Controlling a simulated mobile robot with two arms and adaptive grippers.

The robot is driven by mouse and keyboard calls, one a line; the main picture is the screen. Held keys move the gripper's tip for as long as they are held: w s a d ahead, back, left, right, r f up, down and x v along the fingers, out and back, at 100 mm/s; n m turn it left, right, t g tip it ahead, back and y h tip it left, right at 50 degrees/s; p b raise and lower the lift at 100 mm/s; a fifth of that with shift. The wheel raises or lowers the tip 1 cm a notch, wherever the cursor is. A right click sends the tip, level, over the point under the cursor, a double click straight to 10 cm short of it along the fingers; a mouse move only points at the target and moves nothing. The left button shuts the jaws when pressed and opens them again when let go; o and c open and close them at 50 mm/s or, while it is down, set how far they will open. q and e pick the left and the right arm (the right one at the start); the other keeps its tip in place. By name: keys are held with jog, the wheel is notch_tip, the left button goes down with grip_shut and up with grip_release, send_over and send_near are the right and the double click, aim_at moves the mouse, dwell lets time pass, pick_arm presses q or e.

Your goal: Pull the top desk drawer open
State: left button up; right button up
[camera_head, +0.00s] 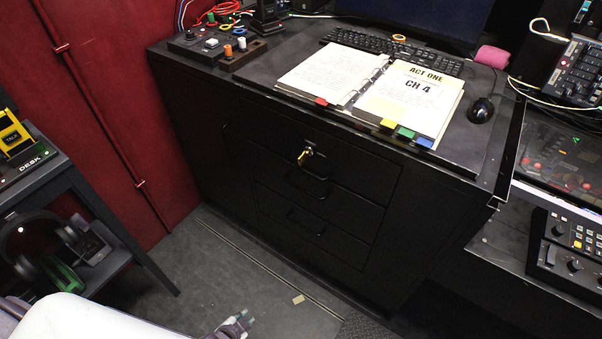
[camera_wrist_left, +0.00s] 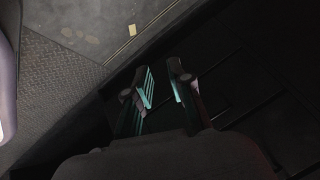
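The black desk (camera_head: 200,130) has a stack of black drawers in its front. The top drawer (camera_head: 350,175) is shut, with a dark bar handle (camera_head: 308,186) and a brass key (camera_head: 305,155) in its lock. A lower drawer (camera_head: 335,232) with a similar handle also looks shut. My left gripper (camera_head: 250,320) is low at the bottom edge of the head view, apart from the drawers. In the left wrist view the two fingers (camera_wrist_left: 160,86) stand apart with nothing between them. My right gripper does not show.
An open binder (camera_head: 370,90), a keyboard (camera_head: 395,50) and a mouse (camera_head: 481,110) lie on the desktop. A dark side shelf (camera_head: 70,180) with headphones stands at left by the red wall (camera_head: 110,80). The floor (camera_head: 215,265) before the drawers is mostly clear.

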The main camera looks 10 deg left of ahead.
pick_arm(q)
jog(key=w+r+m+t+b, duration=0.25)
jog(key=w+r+t, duration=0.2)
jog(key=w, duration=0.55)
jog(key=m+t+h+b, duration=0.6)
jog(key=m+t, duration=0.1)
jog(key=m, duration=0.5)
send_near(299, 167)
jog(key=shift+f+x, duration=0.15)
jog(key=shift+x, duration=2.4)
jog(key=shift+f+x, duration=0.1)
jog(key=shift+x, duration=2.4)
jog(key=shift+w+a, duration=0.1)
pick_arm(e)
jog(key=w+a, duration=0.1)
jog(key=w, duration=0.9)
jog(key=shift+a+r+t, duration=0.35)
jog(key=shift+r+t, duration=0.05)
pick_arm(q)
grip_shut()
